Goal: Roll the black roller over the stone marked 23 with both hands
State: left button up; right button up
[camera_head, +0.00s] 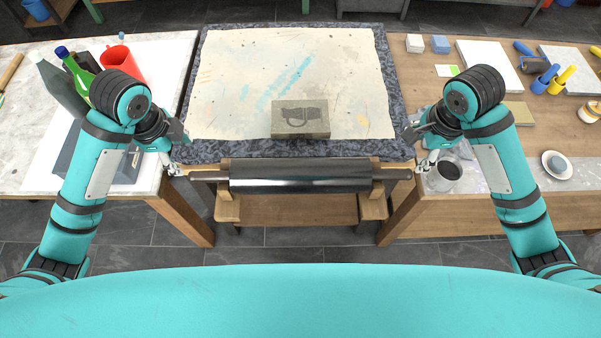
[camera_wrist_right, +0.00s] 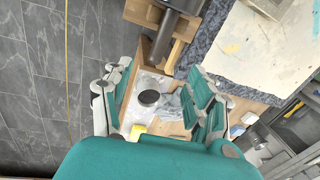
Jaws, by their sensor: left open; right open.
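The black roller (camera_head: 300,177) lies level across wooden supports at the front edge of the middle table, a handle at each end. A grey stone block (camera_head: 300,125) with a dark drawing lies behind it on a stained sheet; I cannot read a 23 on it. My left gripper (camera_head: 178,155) is open near the roller's left handle. My right gripper (camera_head: 416,152) is open near the right handle.
The stained sheet (camera_head: 230,70) leaves free room around the stone. A red cup (camera_head: 122,65) and green bottle (camera_head: 75,70) stand on the left table. Small rollers and blocks lie on the right table.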

aim_at(198, 174)
pick_arm(q)
jog(key=shift+a+r+m, duration=0.15)
jog(key=shift+r+m, duration=0.15)
jog(key=shift+r, duration=0.1)
pick_arm(e)
jog(key=shift+d+r+m, duration=0.25)
jog(key=shift+r+m, duration=0.15)
pick_arm(q)
jog(key=w+f, duration=0.1)
jog(key=f, duration=0.4)
jog(key=w+f, duration=0.1)
jog(key=f, duration=1.1)
jog(key=shift+w+f, duration=0.15)
jog(key=shift+w, duration=0.25)
pick_arm(e)
jog(key=w+f, duration=0.1)
jog(key=f, duration=0.4)
jog(key=w+f, duration=0.1)
jog(key=f, duration=1.1)
jog(key=shift+w+f, duration=0.15)
jog(key=shift+w, duration=0.25)
pick_arm(q)
grip_shut()
pick_arm(e)
grip_shut()
pick_arm(q)
jog(key=shift+w, duration=0.1)
pick_arm(e)
jog(key=shift+w, duration=0.15)
